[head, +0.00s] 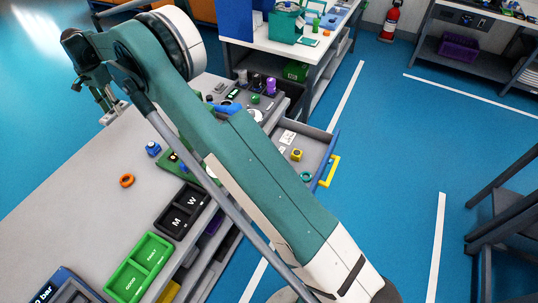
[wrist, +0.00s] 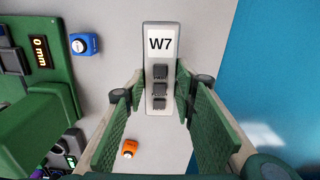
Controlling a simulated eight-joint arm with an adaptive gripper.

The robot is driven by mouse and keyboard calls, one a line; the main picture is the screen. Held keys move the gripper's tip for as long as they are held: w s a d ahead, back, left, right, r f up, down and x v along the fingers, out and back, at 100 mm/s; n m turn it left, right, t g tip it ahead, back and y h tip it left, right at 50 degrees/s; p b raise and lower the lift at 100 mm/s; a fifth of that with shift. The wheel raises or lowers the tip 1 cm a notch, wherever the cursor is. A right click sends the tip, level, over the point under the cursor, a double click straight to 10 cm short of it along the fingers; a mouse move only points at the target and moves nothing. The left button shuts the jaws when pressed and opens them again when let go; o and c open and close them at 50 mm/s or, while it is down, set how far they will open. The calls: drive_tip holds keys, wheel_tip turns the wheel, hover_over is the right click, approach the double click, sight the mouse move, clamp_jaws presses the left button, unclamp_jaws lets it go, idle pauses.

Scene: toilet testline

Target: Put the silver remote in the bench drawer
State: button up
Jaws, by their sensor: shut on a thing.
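The silver remote (wrist: 161,95) is a slim grey bar with a white W7 label and several dark buttons. In the wrist view my gripper (wrist: 160,92) has its green-padded fingers on both sides of the remote, shut on it. In the head view my gripper (head: 112,108) is at the upper left, over the far-left edge of the bench (head: 75,185); the remote cannot be made out clearly there. The bench drawer (head: 316,147) stands pulled open on the right, with a yellow handle (head: 329,171). My arm covers part of the bench in front of it.

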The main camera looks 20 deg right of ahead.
drive_tip(key=r, duration=0.7)
drive_tip(key=shift+w+d+r, duration=0.1)
drive_tip(key=shift+d+r, duration=0.1)
drive_tip(key=shift+r, duration=0.05)
drive_tip(key=d+r+m+b, duration=0.25)
drive_tip(key=d+m, duration=0.65)
drive_tip(key=d, duration=3.4)
drive_tip(key=m+b, duration=0.4)
drive_tip(key=m, duration=0.6)
hover_over(311, 151)
wheel_tip(311, 151, down, 3)
wheel_tip(311, 151, down, 25)
drive_tip(key=shift+w+a, duration=0.1)
drive_tip(key=shift+f, duration=0.15)
drive_tip(key=shift+f+b, duration=0.5)
drive_tip(key=shift+f, duration=2.5)
